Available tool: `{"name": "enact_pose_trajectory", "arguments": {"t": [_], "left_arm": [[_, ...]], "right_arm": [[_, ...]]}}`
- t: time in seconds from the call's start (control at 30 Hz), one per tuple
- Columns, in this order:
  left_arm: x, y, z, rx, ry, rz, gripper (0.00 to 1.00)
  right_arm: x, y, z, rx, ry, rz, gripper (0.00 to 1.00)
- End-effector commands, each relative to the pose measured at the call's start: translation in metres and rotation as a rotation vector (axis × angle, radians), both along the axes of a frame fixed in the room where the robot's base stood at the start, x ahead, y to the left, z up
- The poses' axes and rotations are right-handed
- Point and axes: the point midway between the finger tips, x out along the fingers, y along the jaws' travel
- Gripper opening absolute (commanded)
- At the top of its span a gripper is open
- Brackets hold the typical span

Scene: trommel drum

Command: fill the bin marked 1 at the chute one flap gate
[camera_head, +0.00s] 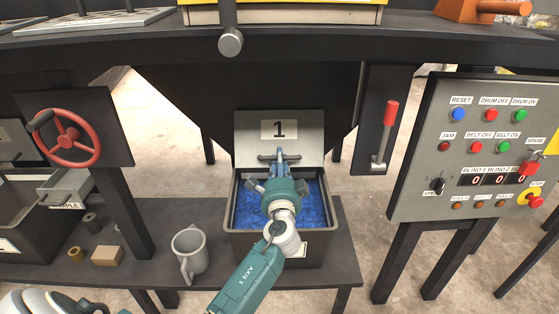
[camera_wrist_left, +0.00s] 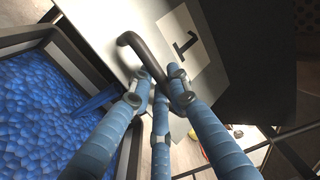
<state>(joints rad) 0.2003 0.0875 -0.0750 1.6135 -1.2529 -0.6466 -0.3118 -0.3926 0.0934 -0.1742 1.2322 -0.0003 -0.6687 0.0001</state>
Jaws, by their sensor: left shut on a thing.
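The chute one flap gate is a pale grey plate (camera_head: 305,145) marked 1, above a dark bin (camera_head: 333,215) under the chute. It also shows in the left wrist view (camera_wrist_left: 200,22). Its dark bar handle (camera_wrist_left: 143,52) is near the plate's lower edge. My left gripper (camera_head: 279,165) is shut on this handle; its blue-looking fingers (camera_wrist_left: 158,98) close around one end in the left wrist view. Blue granules (camera_head: 312,207) cover the bin's inside below the rim; my gripper and arm hide the middle. Whether granules are flowing cannot be told. My right gripper is not in view.
A grey mug (camera_head: 190,251) stands left of the bin on the dark bench. A tan block (camera_head: 107,256) and small cylinders lie farther left. A red handwheel (camera_head: 67,138) is at left, a red-handled lever (camera_head: 387,130) right of the chute, and a button panel (camera_head: 470,140) at right.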

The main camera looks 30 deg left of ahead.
Motion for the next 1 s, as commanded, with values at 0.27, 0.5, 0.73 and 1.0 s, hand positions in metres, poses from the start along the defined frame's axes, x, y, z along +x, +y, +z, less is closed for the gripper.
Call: {"name": "enact_pose_trajectory", "arguments": {"t": [0.27, 0.5, 0.73, 1.0], "left_arm": [[0.0, 0.0, 0.001, 0.001, -0.002, -0.001, 0.34], [-0.007, -0.005, -0.001, -0.001, 0.0, -0.001, 0.34], [-0.044, -0.027, -0.004, -0.003, 0.001, -0.001, 0.34], [-0.088, -0.054, -0.006, -0.001, 0.0, -0.002, 0.34]], "right_arm": [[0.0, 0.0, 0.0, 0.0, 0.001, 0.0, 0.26], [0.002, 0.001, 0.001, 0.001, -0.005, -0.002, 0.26], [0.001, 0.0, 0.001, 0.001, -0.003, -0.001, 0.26], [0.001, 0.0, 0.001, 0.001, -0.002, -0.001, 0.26]]}}
